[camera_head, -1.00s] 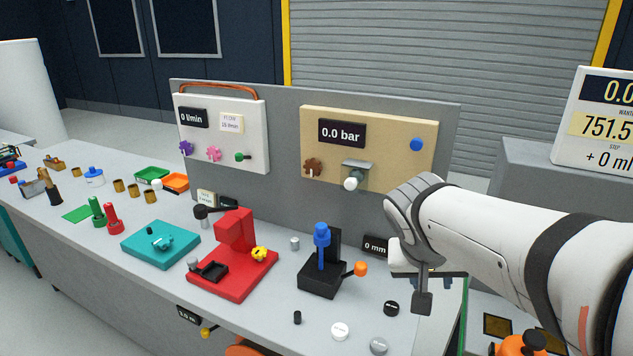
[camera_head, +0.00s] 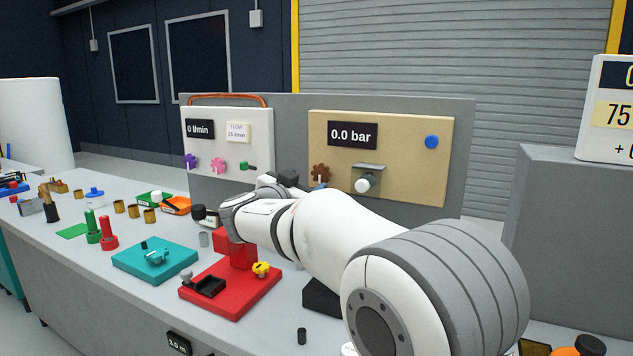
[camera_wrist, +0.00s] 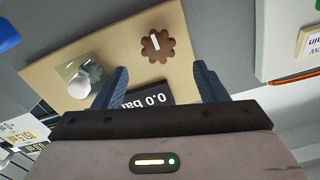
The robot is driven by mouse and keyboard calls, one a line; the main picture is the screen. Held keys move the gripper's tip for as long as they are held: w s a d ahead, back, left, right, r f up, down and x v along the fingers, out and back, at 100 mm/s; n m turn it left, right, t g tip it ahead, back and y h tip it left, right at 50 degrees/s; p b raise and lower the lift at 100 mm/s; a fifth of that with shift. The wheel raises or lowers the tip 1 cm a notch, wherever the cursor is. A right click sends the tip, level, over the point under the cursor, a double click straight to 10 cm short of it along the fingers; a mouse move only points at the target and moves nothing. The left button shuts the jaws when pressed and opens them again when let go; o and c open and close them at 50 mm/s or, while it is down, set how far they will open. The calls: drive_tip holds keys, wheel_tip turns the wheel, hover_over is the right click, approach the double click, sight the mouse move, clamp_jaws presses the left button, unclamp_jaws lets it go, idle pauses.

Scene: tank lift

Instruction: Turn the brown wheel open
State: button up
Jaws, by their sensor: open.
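The brown wheel (camera_head: 320,174) is a scalloped knob with a pale pointer mark, low on the left of the beige panel (camera_head: 415,140). In the wrist view the brown wheel (camera_wrist: 158,46) sits ahead of the fingertips, between their lines. My gripper (camera_wrist: 160,82) is open and empty, its two dark blue fingers apart, and it does not appear to touch the wheel. In the head view my gripper (camera_head: 298,182) is partly hidden by my arm, just left of the wheel. The panel's display (camera_head: 352,135) reads 0.0 bar.
A white knob (camera_head: 363,185) under a small grey hood is right of the wheel. A blue button (camera_head: 432,142) is at the panel's upper right. The white panel (camera_head: 258,130) with coloured knobs stands left. A red stand (camera_head: 235,285) and teal stand (camera_head: 155,260) occupy the bench.

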sight(320, 174)
drive_tip(key=p+x, duration=0.1)
drive_tip(key=x, duration=0.5)
drive_tip(key=shift+w+d, duration=0.15)
drive_tip(key=c, duration=1)
